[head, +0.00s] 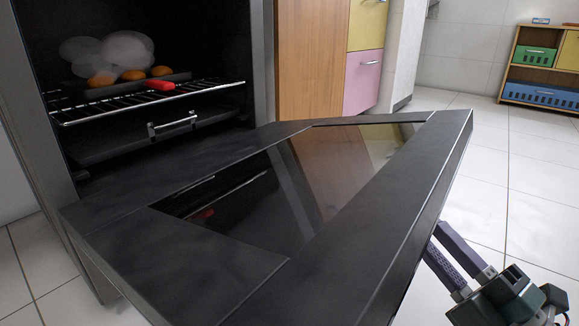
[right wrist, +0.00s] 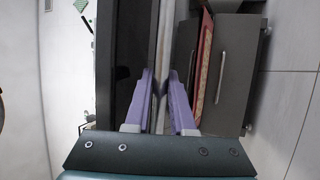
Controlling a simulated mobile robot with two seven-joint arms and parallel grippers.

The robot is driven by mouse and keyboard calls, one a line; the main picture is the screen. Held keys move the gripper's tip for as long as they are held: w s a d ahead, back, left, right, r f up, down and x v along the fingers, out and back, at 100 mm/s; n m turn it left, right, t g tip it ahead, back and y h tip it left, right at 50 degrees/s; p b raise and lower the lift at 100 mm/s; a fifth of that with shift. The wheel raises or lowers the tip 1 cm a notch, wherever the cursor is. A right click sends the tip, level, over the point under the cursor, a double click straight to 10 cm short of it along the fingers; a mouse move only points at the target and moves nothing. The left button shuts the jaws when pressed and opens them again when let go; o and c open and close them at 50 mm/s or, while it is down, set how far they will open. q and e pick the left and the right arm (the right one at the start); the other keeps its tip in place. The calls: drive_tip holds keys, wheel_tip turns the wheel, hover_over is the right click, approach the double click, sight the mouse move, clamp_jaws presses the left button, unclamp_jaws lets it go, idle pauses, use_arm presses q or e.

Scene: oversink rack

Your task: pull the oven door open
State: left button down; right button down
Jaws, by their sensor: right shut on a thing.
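The black oven door (head: 250,268) with its dark glass window (head: 300,170) is swung down wide open, its inner face up, close to level. My right gripper (head: 432,248) is at the door's outer edge on the right, fingers pointing at its outer side. In the right wrist view, the right gripper's purple fingers (right wrist: 160,80) are shut on a pale upright bar, seemingly the door handle (right wrist: 158,55), beside the dark door (right wrist: 120,75). The handle is hidden in the head view. My left gripper is out of view.
Inside the oven cavity, a wire rack (head: 150,100) holds a dark tray with orange-brown round food and a red item (head: 160,85); whitish puffs (head: 105,50) hang above. Wooden, yellow and pink cabinets (head: 362,80) stand behind the door. Tiled floor (head: 505,180) to the right is clear.

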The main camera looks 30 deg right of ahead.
drive_tip(key=shift+f, duration=0.6)
drive_tip(key=c, duration=0.8)
unclamp_jaws()
drive_tip(key=shift+o, duration=0.2)
drive_tip(key=shift+r, duration=0.1)
